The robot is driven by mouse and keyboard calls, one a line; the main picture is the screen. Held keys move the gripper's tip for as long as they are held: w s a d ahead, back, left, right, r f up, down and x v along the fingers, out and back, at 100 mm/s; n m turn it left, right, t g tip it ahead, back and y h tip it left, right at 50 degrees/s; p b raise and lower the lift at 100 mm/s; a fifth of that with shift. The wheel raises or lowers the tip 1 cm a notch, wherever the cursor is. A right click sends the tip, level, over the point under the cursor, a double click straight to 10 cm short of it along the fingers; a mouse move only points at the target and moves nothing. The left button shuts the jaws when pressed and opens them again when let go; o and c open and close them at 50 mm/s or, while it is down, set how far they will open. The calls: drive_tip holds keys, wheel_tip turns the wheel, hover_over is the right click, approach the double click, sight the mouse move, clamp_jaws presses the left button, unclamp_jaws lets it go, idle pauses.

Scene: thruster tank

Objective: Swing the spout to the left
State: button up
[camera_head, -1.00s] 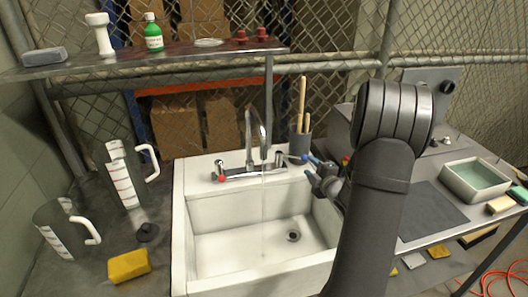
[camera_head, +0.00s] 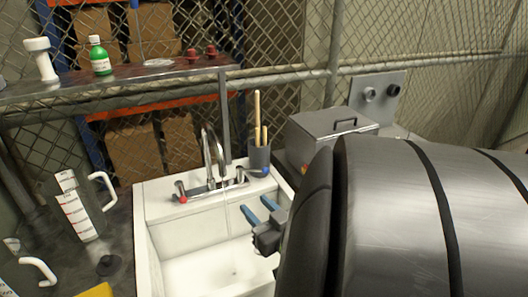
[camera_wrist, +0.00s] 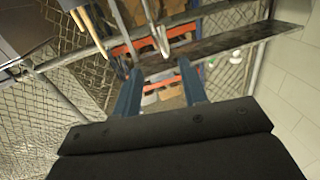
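The chrome spout (camera_head: 212,150) is a tall gooseneck rising from the faucet base (camera_head: 212,188) at the back of the white sink (camera_head: 157,243). A thin stream seems to fall from it. A red-tipped handle (camera_head: 182,194) is on the left and a blue-tipped handle (camera_head: 258,171) on the right. My gripper (camera_head: 259,208) has blue fingers, spread apart and empty. It is over the sink's right side, right of the spout and in front of the blue-tipped handle, apart from both. In the wrist view, the spout (camera_wrist: 157,30) shows beyond the open fingers.
A holder with wooden sticks (camera_head: 259,159) stands behind the right handle. A metal box (camera_head: 330,134) is farther right. A measuring jug (camera_head: 78,209) stands left of the sink. A shelf (camera_head: 120,79) with a green bottle (camera_head: 99,58) hangs above, its post (camera_head: 224,120) beside the spout.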

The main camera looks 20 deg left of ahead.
sight(224, 173)
drive_tip(key=x, duration=1.7)
drive_tip(key=shift+a, duration=0.2)
clamp_jaws()
